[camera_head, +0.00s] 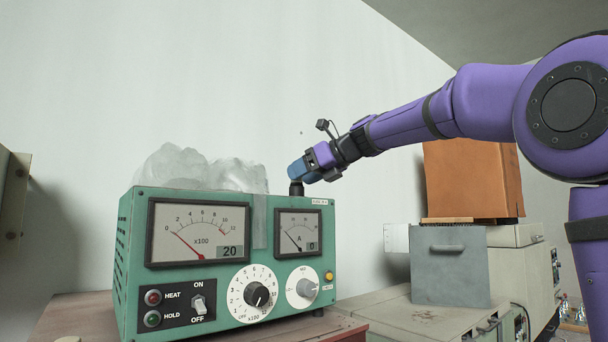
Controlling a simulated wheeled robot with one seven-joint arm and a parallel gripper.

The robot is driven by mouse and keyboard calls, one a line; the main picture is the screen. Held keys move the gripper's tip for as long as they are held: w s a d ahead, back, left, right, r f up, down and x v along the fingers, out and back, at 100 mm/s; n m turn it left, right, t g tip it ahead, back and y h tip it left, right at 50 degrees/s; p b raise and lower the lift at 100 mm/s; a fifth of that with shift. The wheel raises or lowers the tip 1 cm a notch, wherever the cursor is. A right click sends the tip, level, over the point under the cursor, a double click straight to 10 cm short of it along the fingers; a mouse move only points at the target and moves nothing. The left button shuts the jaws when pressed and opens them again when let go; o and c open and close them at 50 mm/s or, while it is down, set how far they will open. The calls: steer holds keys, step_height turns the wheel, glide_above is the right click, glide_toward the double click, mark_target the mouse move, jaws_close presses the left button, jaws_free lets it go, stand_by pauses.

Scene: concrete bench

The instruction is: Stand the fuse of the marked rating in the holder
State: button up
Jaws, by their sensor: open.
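My gripper (303,173) is at the back right top corner of a green instrument (226,320). A short dark cylinder (296,188) stands upright on the instrument's top, directly below the gripper's blue end. It may be the holder. The view is too small to tell whether the blue part touches the cylinder or is apart from it. My gripper is open. I cannot make out a fuse or a marked rating on one. A small label (320,202) near the cylinder is too small to read surely. The left meter (199,232) shows 20.
Crumpled clear plastic (185,168) lies on top of the instrument. To the right are a grey panel (450,268), a brown box (470,180) and beige cabinets (525,262). Small blurred items (572,308) sit at the far right.

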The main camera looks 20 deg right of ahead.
steer(key=v, duration=1.1)
